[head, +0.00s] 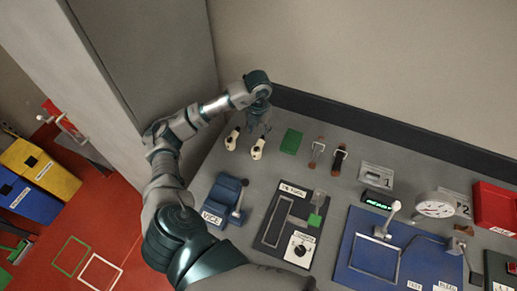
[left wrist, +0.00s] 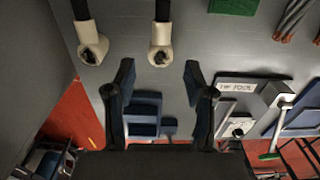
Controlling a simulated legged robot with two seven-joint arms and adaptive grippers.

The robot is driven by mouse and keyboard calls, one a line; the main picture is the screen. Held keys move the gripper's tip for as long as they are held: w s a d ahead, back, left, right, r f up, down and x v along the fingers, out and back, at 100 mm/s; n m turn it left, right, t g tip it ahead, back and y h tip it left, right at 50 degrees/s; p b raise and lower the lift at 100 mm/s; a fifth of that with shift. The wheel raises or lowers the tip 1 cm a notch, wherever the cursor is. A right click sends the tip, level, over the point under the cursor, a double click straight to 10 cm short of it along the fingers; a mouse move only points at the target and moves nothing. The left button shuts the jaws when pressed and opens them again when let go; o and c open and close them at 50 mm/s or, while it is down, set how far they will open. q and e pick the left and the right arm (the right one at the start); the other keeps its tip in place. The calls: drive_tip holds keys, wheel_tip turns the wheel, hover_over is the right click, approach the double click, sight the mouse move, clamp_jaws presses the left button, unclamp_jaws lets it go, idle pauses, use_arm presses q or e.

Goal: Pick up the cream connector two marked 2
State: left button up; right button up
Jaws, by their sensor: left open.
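Two cream connectors lie side by side on the grey bench, a left one (head: 233,139) and a right one (head: 258,149). In the left wrist view the left connector (left wrist: 92,50) and the right connector (left wrist: 159,54) each end a black sleeve or cable coming from the top edge. I cannot read a 2 on either. My left gripper (head: 256,128) hangs over the bench close to the connectors. In the left wrist view its fingers (left wrist: 159,78) are spread, with the right connector just beyond the gap between them. Nothing is between the fingers. My right gripper is out of view.
A blue vice (head: 224,198) stands in front of the connectors. A green block (head: 291,141) and red-brown clamp-like pieces (head: 339,160) lie to the right. A dark labelled panel (head: 285,222) and a blue panel (head: 372,258) fill the bench nearer and right. A grey pillar stands left.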

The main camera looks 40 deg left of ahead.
sight(260, 144)
use_arm(q)
drive_tip(key=f, duration=0.4)
drive_tip(key=shift+w+f, duration=0.2)
drive_tip(key=shift+f, duration=0.15)
drive_tip(key=shift+d+f, duration=0.25)
drive_tip(key=shift+f, duration=0.2)
wheel_tip(260, 144, down, 4)
drive_tip(key=shift+w+a+f, duration=0.1)
drive_tip(key=shift+a+f, duration=0.05)
drive_tip(key=shift+f, duration=0.05)
drive_tip(key=shift+a+f, duration=0.1)
drive_tip(key=shift+a, duration=0.2)
drive_tip(key=shift+c, duration=0.5)
drive_tip(key=c, duration=0.8)
clamp_jaws()
drive_tip(key=shift+d, duration=0.3)
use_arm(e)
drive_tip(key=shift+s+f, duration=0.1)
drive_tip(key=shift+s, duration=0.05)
